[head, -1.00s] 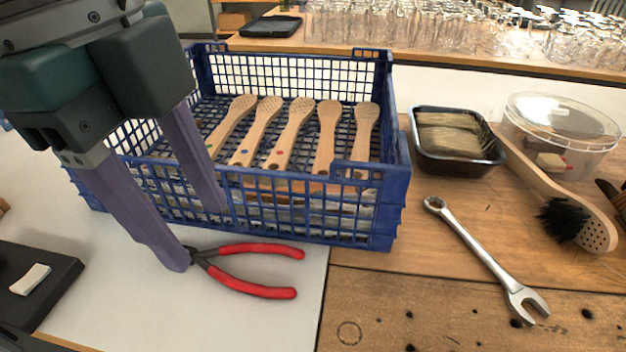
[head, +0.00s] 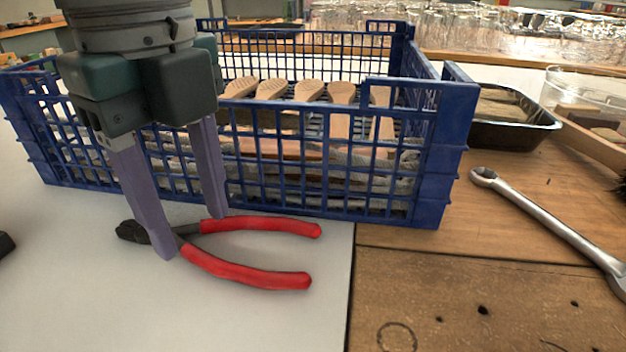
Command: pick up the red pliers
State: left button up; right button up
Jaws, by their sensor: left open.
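The red pliers (head: 245,272) lie on the white surface in front of the blue crate, their dark jaws pointing left and their two red handles spread to the right. My left gripper (head: 194,238) points down over them with its two purple fingers apart. One finger is on the near side, in front of the pliers' pivot area and hiding part of it. The other is on the far side, by the start of the upper handle. I cannot tell whether the fingers touch the pliers. My right gripper is not in the head view.
The blue crate (head: 432,170) stands right behind the pliers and holds several wooden brush handles (head: 341,105). A wrench (head: 545,228) lies on the wooden bench at right. A black tray (head: 505,133) is behind it.

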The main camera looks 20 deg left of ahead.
aim_at(199, 252)
pick_arm(q)
jog(key=f, duration=0.1)
jog(key=f+b, duration=0.1)
jog(key=f, duration=0.2)
jog(key=shift+a+b, duration=0.3)
jog(key=shift+b, duration=0.05)
jog(key=shift+w, duration=0.1)
jog(key=shift+c, duration=0.3)
grip_shut()
dwell(0.5)
